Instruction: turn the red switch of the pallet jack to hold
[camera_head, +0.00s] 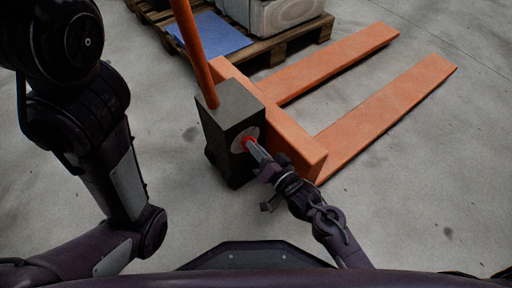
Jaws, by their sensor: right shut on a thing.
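The orange pallet jack (302,139) stands on the floor ahead, its two forks pointing to the upper right. Its dark box-shaped body (228,111) carries a round pale plate (239,146) on the side facing right. The red switch (249,139) sits on that plate and is partly covered by my right gripper (254,147). The right gripper is shut on the switch. The switch's exact angle and any markings are too small to read. My left arm stands at the left of the picture; its gripper is out of view.
A wooden pallet (269,46) with a blue sheet (214,33) and a pale wrapped load (287,14) stands behind the jack. The jack's orange handle (195,53) rises from the body. Grey concrete floor (420,185) is clear to the right.

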